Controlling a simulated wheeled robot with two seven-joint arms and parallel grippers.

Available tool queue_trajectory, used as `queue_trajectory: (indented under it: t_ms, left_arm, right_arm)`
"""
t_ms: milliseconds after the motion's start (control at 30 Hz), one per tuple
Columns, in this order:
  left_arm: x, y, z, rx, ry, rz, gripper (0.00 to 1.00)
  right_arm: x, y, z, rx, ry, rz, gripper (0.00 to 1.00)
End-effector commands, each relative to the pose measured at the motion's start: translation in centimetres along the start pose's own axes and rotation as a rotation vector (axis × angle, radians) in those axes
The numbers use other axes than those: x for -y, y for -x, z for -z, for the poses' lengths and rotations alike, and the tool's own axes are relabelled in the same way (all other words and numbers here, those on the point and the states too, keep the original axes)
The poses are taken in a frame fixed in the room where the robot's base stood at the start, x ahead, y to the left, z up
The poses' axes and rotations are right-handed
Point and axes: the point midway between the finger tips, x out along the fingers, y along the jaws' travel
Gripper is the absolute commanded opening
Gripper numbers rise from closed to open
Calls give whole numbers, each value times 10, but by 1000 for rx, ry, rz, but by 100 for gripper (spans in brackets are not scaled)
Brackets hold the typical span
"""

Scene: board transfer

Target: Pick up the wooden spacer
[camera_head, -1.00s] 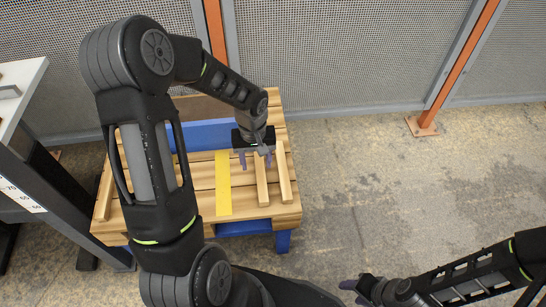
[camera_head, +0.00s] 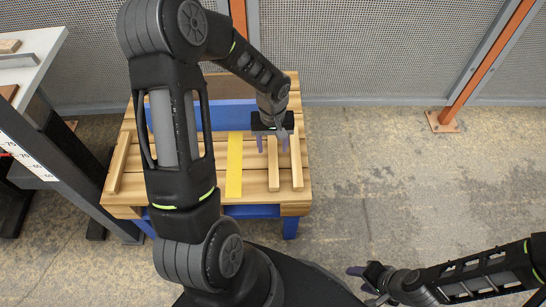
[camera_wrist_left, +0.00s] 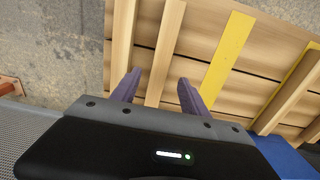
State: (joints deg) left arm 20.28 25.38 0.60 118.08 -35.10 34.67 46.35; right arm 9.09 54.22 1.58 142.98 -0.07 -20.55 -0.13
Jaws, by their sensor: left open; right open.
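A wooden spacer (camera_head: 272,170) lies as a narrow pale strip on the slatted wooden pallet (camera_head: 208,197). A second strip (camera_head: 296,165) lies just right of it, and a third (camera_head: 119,160) at the pallet's left side. My left gripper (camera_head: 272,143) is open above the far part of the middle strip. In the left wrist view, the middle strip (camera_wrist_left: 165,55) passes between the two purple fingers (camera_wrist_left: 158,90). The right-hand strip (camera_wrist_left: 123,45) is beside the left finger. My right gripper (camera_head: 360,279) is open and empty, low over the floor at the bottom right.
A yellow band (camera_head: 234,170) crosses the pallet left of the middle strip. A blue piece (camera_head: 230,115) is at the pallet's back. A white-topped table (camera_head: 35,70) stands left. Mesh fencing (camera_head: 370,50) runs behind; the floor (camera_head: 400,190) right is clear.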

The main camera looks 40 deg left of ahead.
Motion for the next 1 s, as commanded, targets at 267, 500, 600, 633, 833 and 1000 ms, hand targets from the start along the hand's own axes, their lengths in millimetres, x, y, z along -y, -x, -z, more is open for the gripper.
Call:
queue_trajectory:
  t_ms: [267,500,600,633,833,1000]
  left_arm:
    - [-1,-22,-1,3,-1,1,53]
    - [-2,-51,0,1,0,-1,53]
    - [-2,-52,0,-1,0,-1,53]
    - [-2,-52,0,-1,0,-1,53]
    - [-1,-52,0,0,0,-1,53]
    - [-1,-52,0,0,0,-1,53]
  right_arm:
    - [-2,-6,0,0,0,0,48]
    - [-5,-12,0,0,-1,0,48]
    - [-5,-12,0,0,-1,0,48]
    - [-4,-12,0,0,-1,0,48]
    - [-4,-12,0,0,-1,0,48]
    - [-4,-12,0,0,-1,0,48]
